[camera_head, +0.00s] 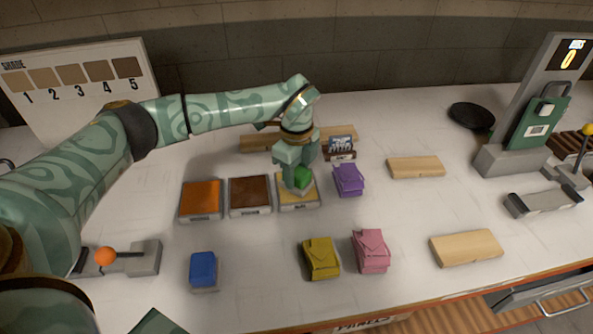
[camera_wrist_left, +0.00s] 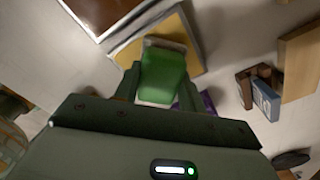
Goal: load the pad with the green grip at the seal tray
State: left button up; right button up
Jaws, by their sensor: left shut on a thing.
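My left gripper (camera_head: 296,172) is shut on the green grip (camera_head: 303,177) of a pad and points down over a tray with a pale yellow surface (camera_head: 285,194). This is the rightmost of three trays in a row; its label is too small to read surely. In the left wrist view the green grip (camera_wrist_left: 163,75) sits between the fingers (camera_wrist_left: 160,85), with the yellow tray (camera_wrist_left: 132,50) behind it. I cannot tell whether the pad touches the tray. An orange tray (camera_head: 201,197) and a dark brown tray (camera_head: 250,194) stand to its left. My right gripper is not in view.
A pad with a blue grip (camera_head: 203,267) stands in front. Wooden blocks (camera_head: 416,167) (camera_head: 466,247) and a green press-like device (camera_head: 536,125) stand right.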

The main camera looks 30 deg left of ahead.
aim_at(297, 170)
pick_arm(q)
jog(key=shift+r+p, duration=3.15)
jog(key=shift+r, duration=0.4)
jog(key=shift+f, duration=0.1)
